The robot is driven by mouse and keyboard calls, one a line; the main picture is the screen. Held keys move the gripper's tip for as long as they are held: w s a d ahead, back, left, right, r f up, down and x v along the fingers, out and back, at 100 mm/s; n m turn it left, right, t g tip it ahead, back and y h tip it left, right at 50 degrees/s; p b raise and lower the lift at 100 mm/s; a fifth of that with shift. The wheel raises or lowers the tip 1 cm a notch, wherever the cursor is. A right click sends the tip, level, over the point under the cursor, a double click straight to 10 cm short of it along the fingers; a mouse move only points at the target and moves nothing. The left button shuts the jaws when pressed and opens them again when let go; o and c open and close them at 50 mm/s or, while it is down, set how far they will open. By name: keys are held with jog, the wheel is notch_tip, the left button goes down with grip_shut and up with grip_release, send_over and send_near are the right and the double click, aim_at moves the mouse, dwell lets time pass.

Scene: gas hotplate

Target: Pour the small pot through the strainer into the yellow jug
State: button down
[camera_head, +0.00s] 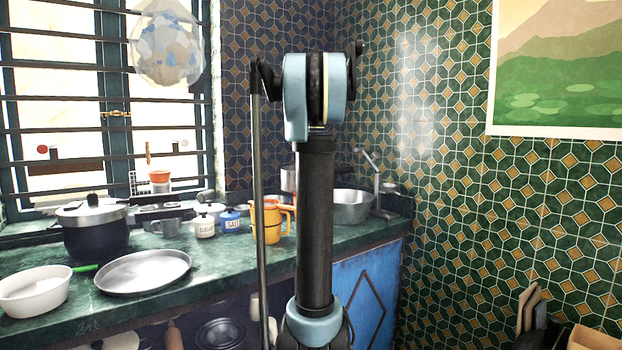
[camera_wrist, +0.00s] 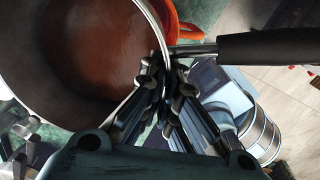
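The small pot (camera_wrist: 95,45) fills the upper left of the wrist view, with brown liquid inside and a black handle (camera_wrist: 265,47) reaching right. My gripper (camera_wrist: 163,75) is closed at its rim, near the handle's root. In the head view the pot (camera_head: 288,180) shows partly behind my arm, above the counter and close to the jug. The yellow jug (camera_head: 260,222) stands on the counter, partly hidden by my arm. An orange piece at its top may be the strainer (camera_head: 287,208); orange also shows beyond the pot rim in the wrist view (camera_wrist: 182,32).
Small jars (camera_head: 204,226), a grey mug (camera_head: 167,228), a large dark pot (camera_head: 93,230), a round tray (camera_head: 143,272) and a white bowl (camera_head: 34,291) stand to the left.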

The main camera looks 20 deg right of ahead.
jog(key=shift+w+a, duration=0.1)
jog(key=shift+a, duration=0.1)
jog(key=shift+a+h, duration=0.3)
jog(key=shift+h, duration=0.1)
jog(key=a+h, duration=0.1)
jog(key=s+t+h, duration=0.1)
jog(key=a+h, duration=0.1)
jog(key=shift+s+a+r+t+h, duration=0.2)
jog(key=shift+a+t+h, duration=0.1)
jog(key=shift+t+h, duration=0.1)
jog(key=shift+a+h, duration=0.15)
jog(key=shift+h, duration=0.15)
jog(key=shift+s+a+r+t+h, duration=0.2)
jog(key=shift+a+r+t+h, duration=0.15)
jog(key=shift+h, duration=0.35)
jog(key=shift+a, duration=0.15)
jog(key=shift+s+a+h, duration=0.1)
jog(key=shift+h, duration=0.3)
